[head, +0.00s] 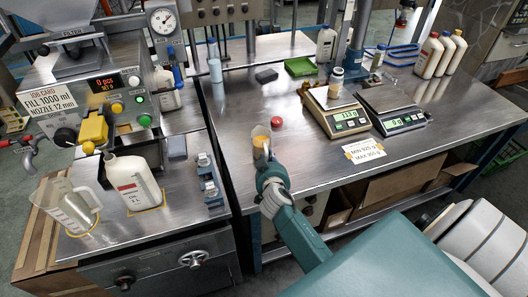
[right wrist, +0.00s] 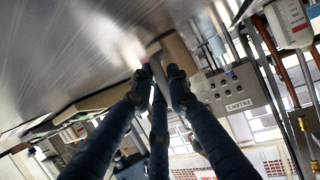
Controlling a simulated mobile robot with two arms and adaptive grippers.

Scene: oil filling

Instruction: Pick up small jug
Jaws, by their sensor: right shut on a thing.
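The small jug (head: 260,137), a clear cup with amber contents, is at the front edge of the steel table. My right gripper (head: 264,162) is at its near side and shut on it. In the right wrist view my fingers (right wrist: 157,72) come together at a pale, blurred bit, and the jug's shape cannot be made out there. Whether the jug touches the table is hard to tell. A larger clear jug (head: 68,208) stands at the left on the filling machine's bench. My left gripper is not in view.
A red ball-like knob (head: 276,122) lies just behind the small jug. Two scales (head: 338,112) (head: 396,108) stand to its right, one bearing a small jar (head: 336,82). A white bottle (head: 132,182) stands on the left bench. White bottles (head: 430,55) stand at the back right.

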